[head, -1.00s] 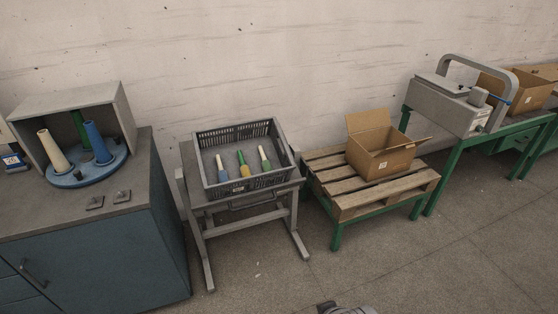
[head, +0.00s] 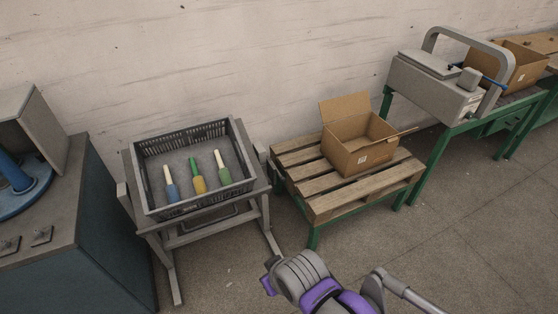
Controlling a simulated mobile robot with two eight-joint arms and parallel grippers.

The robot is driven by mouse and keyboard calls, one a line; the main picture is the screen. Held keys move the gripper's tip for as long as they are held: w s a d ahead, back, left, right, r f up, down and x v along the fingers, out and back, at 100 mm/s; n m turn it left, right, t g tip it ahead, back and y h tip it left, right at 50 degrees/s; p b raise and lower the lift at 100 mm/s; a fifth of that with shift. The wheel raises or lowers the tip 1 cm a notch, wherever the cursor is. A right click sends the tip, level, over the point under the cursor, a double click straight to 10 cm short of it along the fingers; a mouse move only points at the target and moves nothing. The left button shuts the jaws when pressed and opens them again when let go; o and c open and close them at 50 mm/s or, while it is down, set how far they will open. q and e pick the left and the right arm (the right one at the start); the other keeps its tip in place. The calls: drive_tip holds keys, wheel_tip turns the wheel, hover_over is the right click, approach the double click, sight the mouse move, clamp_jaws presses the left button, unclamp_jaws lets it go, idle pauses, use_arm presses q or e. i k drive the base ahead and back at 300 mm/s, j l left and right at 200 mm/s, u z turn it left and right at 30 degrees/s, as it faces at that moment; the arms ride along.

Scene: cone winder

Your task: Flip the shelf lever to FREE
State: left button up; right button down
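I cannot make out a lever or a FREE marking in the head view. A grey stand (head: 175,243) holds a dark grey crate (head: 150,205) at a tilt. Small grey upright parts show at the stand's sides, one at the right (head: 262,153); I cannot tell whether either is a lever. A purple and grey part of one of my arms shows at the bottom centre, in front of the stand and pallet. No gripper fingers can be made out on it. My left gripper is out of view.
Three cones with coloured yarn (head: 198,184) lie in the crate. A blue-grey cabinet (head: 105,235) is at the left. A wooden pallet (head: 345,195) with an open carton (head: 350,150) and a grey machine (head: 425,90) stand to the right. The floor in front is clear.

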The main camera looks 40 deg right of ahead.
sight(281, 179)
drive_tip(key=i+l, duration=0.2)
drive_tip(key=l, duration=0.15)
drive_tip(key=i+l, duration=0.2)
drive_tip(key=l, duration=0.2)
drive_tip(key=i+l+u, duration=0.1)
drive_tip(key=l, duration=0.25)
drive_tip(key=i+l, duration=0.25)
drive_tip(key=l, duration=0.15)
